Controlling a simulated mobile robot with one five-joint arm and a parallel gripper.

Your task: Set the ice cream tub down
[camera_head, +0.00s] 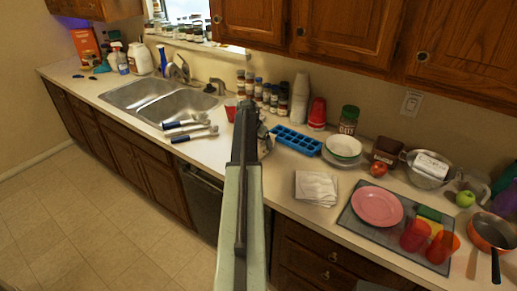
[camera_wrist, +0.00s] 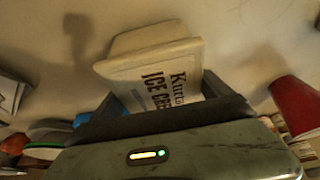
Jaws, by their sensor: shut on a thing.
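In the head view my arm reaches up over the counter (camera_head: 210,150), and the tub is hidden or cannot be made out there. I cannot tell whether the tub touches a surface.
Napkins (camera_head: 316,188) and a mat with a pink plate (camera_head: 377,206) lie right. The sink (camera_head: 160,98) and utensils (camera_head: 190,128) are left.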

